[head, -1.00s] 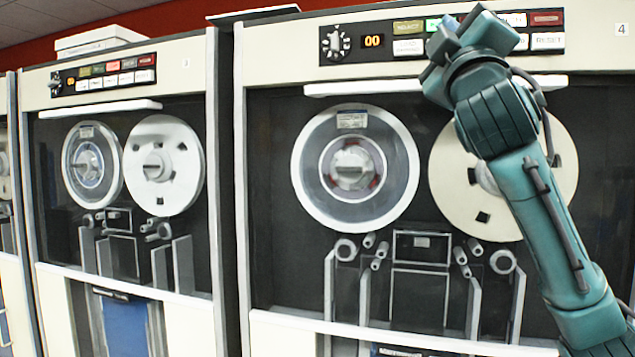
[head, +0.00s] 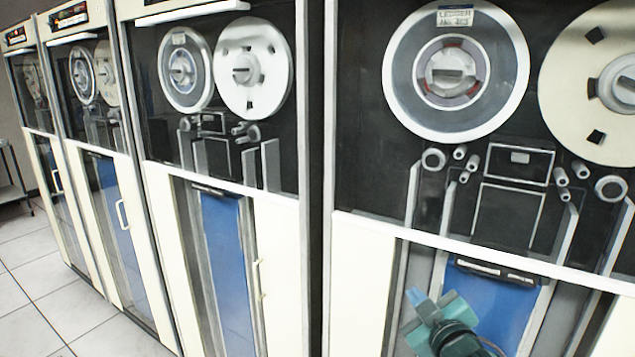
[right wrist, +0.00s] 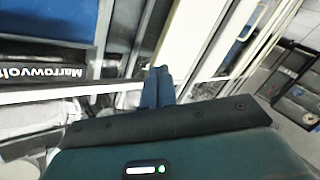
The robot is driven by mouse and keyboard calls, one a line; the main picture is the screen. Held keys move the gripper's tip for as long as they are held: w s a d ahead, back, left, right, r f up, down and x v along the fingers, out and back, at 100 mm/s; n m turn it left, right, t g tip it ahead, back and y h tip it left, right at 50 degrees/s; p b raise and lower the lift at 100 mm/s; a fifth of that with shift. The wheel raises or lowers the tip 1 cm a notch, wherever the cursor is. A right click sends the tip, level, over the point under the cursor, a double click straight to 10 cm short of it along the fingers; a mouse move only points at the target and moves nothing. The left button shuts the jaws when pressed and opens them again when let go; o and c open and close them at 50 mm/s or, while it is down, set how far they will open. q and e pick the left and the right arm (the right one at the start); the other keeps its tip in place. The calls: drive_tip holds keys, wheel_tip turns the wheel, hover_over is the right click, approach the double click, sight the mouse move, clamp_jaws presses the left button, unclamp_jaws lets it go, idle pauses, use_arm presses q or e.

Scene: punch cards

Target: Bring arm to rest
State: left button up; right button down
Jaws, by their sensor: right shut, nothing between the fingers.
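My right gripper (head: 428,308) shows at the bottom of the head view, in front of the lower part of the nearest tape cabinet. Its teal wrist is below it and the rest of the arm is out of the frame. In the right wrist view the fingers (right wrist: 158,88) are together, with nothing between them. I cannot tell from these views how close the gripper is to the cabinet front. My left gripper is not in view.
A row of tape cabinets with reels (head: 458,75) runs from the right to the far left. A blue panel (head: 497,300) is behind the gripper. White floor tiles (head: 50,275) lie open at the lower left. A small cart (head: 12,175) stands at the far left.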

drive_tip(key=s+a+f+m+g, duration=0.3)
drive_tip(key=s+f+m+g, duration=0.3)
drive_tip(key=s+f, duration=2)
drive_tip(key=shift+s+f+y, duration=0.15)
drive_tip(key=shift+s+y, duration=0.25)
drive_tip(key=shift+s, duration=0.2)
